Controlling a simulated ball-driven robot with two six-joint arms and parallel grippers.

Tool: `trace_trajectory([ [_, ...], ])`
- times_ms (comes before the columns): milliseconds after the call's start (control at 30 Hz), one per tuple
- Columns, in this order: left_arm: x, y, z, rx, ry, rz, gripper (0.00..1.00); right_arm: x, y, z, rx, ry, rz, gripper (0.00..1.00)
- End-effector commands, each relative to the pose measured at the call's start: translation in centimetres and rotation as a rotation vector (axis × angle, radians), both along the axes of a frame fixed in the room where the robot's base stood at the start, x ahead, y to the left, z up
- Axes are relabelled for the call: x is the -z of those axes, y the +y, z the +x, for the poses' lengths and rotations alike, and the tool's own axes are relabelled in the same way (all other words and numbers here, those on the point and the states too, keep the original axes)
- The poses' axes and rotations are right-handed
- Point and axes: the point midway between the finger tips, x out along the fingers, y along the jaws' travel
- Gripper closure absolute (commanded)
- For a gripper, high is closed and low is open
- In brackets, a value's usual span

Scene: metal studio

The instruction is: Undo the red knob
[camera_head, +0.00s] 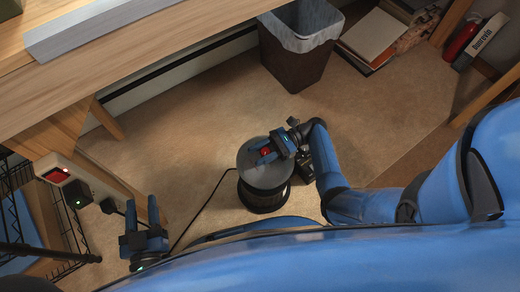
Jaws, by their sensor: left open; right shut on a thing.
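The red knob (265,152) sits on top of a round grey and black device (257,176) that stands on the floor. My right gripper (267,150) reaches in from the right and is shut on the red knob, with a finger on either side of it. The gripper hides part of the knob. My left gripper (142,214) is at the lower left, open and empty, well apart from the device.
A wooden desk (150,60) spans the upper left. A waste bin (296,65) with a pale liner stands behind the device. A black cable (203,208) runs from the device along the floor. A power strip (62,172) with a red switch lies left. Open floor (200,120) surrounds the device.

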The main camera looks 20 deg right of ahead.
Motion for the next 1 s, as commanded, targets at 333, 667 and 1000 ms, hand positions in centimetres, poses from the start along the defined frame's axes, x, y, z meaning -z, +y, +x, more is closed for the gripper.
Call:
trace_trajectory([
  [333, -0.36, 0.0, 0.0, 0.0, 0.0, 0.0, 0.57, 0.12, 0.06, -0.17, -0.033, 0.005, 0.0, 0.89],
  [667, -0.35, 0.0, 0.0, 0.0, 0.0, 0.0, 0.57, 0.1, 0.06, -0.2, -0.032, 0.004, 0.001, 0.43],
  [1000, -0.4, 0.0, 0.0, 0.0, 0.0, 0.0, 0.57, 0.01, 0.0, -0.12, -0.031, 0.002, 0.001, 0.37],
])
